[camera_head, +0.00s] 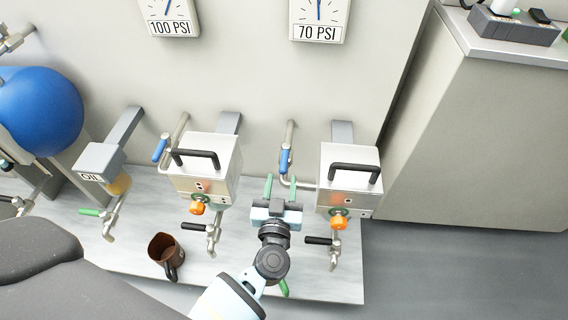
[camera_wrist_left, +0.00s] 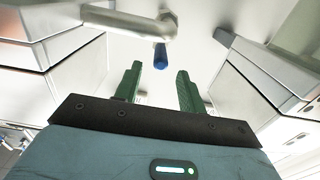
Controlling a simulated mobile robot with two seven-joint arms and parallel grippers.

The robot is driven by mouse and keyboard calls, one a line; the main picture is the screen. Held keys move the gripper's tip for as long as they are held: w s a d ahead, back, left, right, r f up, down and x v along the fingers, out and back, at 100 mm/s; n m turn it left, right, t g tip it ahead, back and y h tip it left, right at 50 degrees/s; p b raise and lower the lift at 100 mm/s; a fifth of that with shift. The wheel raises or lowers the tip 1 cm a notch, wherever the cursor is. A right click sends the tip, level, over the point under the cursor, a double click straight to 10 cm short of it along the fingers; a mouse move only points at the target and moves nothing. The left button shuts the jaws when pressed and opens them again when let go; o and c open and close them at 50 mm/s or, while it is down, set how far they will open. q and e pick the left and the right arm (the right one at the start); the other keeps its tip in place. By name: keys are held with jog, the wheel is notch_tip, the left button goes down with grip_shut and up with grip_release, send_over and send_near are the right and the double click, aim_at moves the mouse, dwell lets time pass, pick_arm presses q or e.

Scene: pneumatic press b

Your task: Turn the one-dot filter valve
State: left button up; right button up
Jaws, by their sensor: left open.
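Two white filter boxes hang on the wall, a left one (camera_head: 203,165) and a right one (camera_head: 347,185). Their dot marks are too small to read surely. Each has an orange knob underneath, left (camera_head: 197,208) and right (camera_head: 338,222), and a black-handled tap, left (camera_head: 213,238) and right (camera_head: 334,250). Blue-handled valves sit on the pipes, left (camera_head: 160,150) and right (camera_head: 285,162). My left gripper (camera_head: 280,187) is open and empty between the boxes. In the left wrist view a blue handle (camera_wrist_left: 160,56) shows beyond and between the fingers, apart from them. My right gripper is not in view.
A brown mug (camera_head: 163,252) stands on the grey shelf (camera_head: 130,258). An oil box (camera_head: 100,160) with a green-handled tap and a blue tank (camera_head: 45,108) are at left. Gauges reading 100 PSI (camera_head: 169,18) and 70 PSI (camera_head: 318,20) hang above. A cabinet (camera_head: 480,140) stands at right.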

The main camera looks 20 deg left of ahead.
aim_at(282, 173)
pick_arm(q)
jog(key=b+x, duration=0.1)
jog(key=x, duration=0.4)
jog(key=shift+f, duration=0.1)
jog(key=shift+w+a+b, duration=0.2)
jog(key=shift+w+b, duration=0.15)
jog(key=shift+w, duration=0.2)
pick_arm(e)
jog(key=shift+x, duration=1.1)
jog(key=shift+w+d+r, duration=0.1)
